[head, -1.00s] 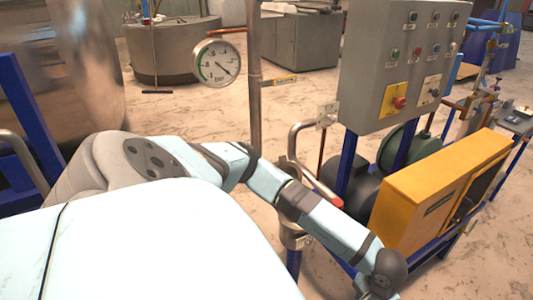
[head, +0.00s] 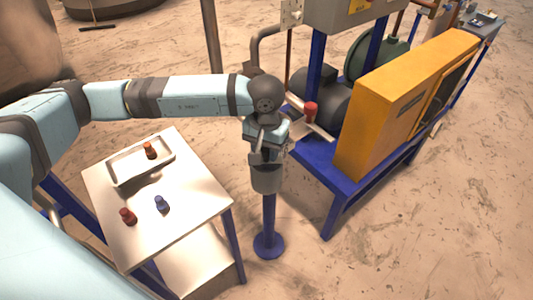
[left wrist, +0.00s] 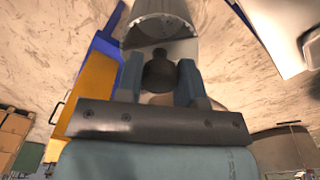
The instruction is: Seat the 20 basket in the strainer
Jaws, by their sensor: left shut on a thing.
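The strainer (head: 266,181) is a grey cup on a blue post with a round foot, in the middle of the head view. My left gripper (head: 267,150) is right above it and hides its mouth. In the left wrist view the gripper (left wrist: 158,78) is shut on a dark knobbed piece (left wrist: 159,74). No number on this piece can be read, so I cannot tell whether it is the 20 basket. The strainer's grey wall (left wrist: 162,28) shows just beyond the fingers. Whether the held piece is inside the cup or above it is unclear. My right gripper is out of view.
A small white table (head: 193,212) left of the strainer bears a red piece (head: 127,216), a blue piece (head: 161,203) and a tray (head: 120,178) holding a red-brown piece (head: 150,150). Right stands an orange box (head: 405,105) on a blue frame, near a red-knobbed handle (head: 310,110).

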